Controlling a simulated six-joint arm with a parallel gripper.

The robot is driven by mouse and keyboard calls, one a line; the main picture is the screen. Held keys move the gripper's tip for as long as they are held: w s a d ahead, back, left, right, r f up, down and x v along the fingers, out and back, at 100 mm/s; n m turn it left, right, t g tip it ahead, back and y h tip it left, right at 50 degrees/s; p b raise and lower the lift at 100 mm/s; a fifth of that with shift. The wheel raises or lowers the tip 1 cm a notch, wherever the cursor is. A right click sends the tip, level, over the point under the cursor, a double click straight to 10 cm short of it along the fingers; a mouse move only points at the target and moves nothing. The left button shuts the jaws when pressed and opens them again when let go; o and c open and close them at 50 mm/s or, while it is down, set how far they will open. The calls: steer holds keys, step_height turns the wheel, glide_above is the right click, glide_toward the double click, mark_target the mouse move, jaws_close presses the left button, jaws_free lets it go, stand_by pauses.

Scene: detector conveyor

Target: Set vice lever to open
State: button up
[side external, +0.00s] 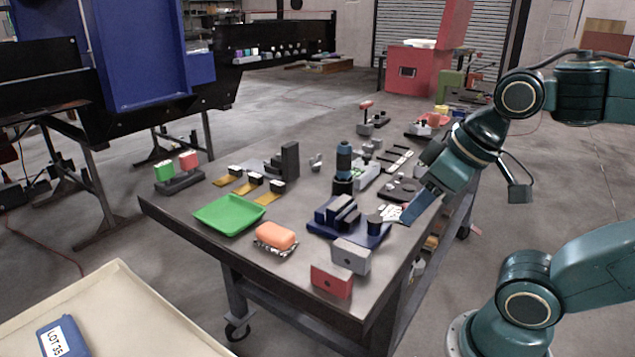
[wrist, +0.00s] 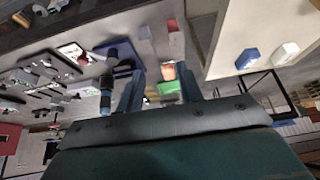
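The vice (side external: 340,212), with a dark blue base and grey jaw blocks, stands on the near part of the dark table. In the wrist view the blue vice (wrist: 122,56) shows beyond the left finger, partly hidden. I cannot clearly make out its lever; a short dark cylinder (side external: 374,224) stands at its right side. My gripper (side external: 409,212) points down to the left, just right of the vice, and seems apart from it. In the wrist view my gripper (wrist: 160,72) has its two fingers apart with nothing held between them.
A red block (side external: 331,281) and a grey block (side external: 351,256) stand in front of the vice. An orange block (side external: 275,236) and green tray (side external: 229,214) lie left. A tall blue-and-black cylinder (side external: 343,168) stands behind it. Several small fixtures crowd the table's far half.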

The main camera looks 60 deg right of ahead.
steer(key=shift+o, duration=0.8)
steer(key=r+m+g, duration=0.2)
steer(key=g, duration=0.4)
glide_above(407, 205)
steer(key=shift+f, duration=0.15)
steer(key=shift+f, duration=6.8)
steer(key=shift+c, duration=0.4)
jaws_close()
